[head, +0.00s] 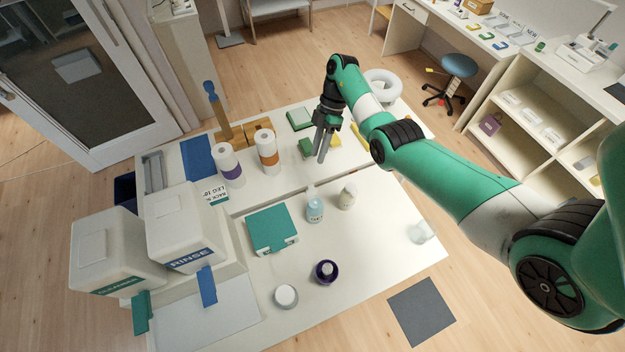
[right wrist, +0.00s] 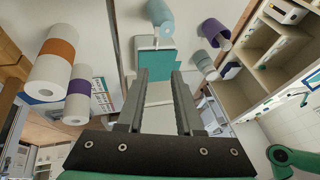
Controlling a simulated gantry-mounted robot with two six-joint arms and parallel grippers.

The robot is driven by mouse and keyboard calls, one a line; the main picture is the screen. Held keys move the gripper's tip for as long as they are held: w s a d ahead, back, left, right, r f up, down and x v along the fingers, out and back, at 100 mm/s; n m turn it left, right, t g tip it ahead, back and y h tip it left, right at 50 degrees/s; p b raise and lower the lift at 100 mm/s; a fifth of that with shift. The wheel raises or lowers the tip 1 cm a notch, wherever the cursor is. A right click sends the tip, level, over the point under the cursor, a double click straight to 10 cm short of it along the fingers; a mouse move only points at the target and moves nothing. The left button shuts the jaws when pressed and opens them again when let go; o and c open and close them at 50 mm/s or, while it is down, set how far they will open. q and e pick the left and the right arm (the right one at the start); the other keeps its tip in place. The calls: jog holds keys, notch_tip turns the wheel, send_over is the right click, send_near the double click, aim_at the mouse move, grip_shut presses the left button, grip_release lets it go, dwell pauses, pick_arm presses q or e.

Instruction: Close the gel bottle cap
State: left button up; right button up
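A light blue bottle (head: 314,209) stands upright on the white couch top, near the middle; it may be the gel bottle, but no label is readable. A pale bottle (head: 347,196) stands to its right. The light blue bottle also shows at the top of the right wrist view (right wrist: 160,16). I cannot tell whether either bottle's cap is open. My right gripper (head: 323,155) points down behind the bottles, apart from them. In the right wrist view its fingers (right wrist: 160,76) are spread with nothing held between them. My left gripper is not in view.
A teal box (head: 271,230), dark purple container (head: 326,272) and white round jar (head: 285,296) stand nearby. Two paper rolls (head: 267,150) stand behind. Rinse (head: 187,228) and cleanser (head: 115,250) dispensers fill the left. A clear cup (head: 420,232) stands near the right edge.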

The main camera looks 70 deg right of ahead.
jog(key=b, duration=0.2)
send_near(311, 190)
jog(key=x, duration=0.6)
jog(key=shift+w+a, duration=0.15)
jog(key=shift+w, duration=0.05)
jog(key=shift+c, duration=0.3)
grip_shut()
dwell(0.9)
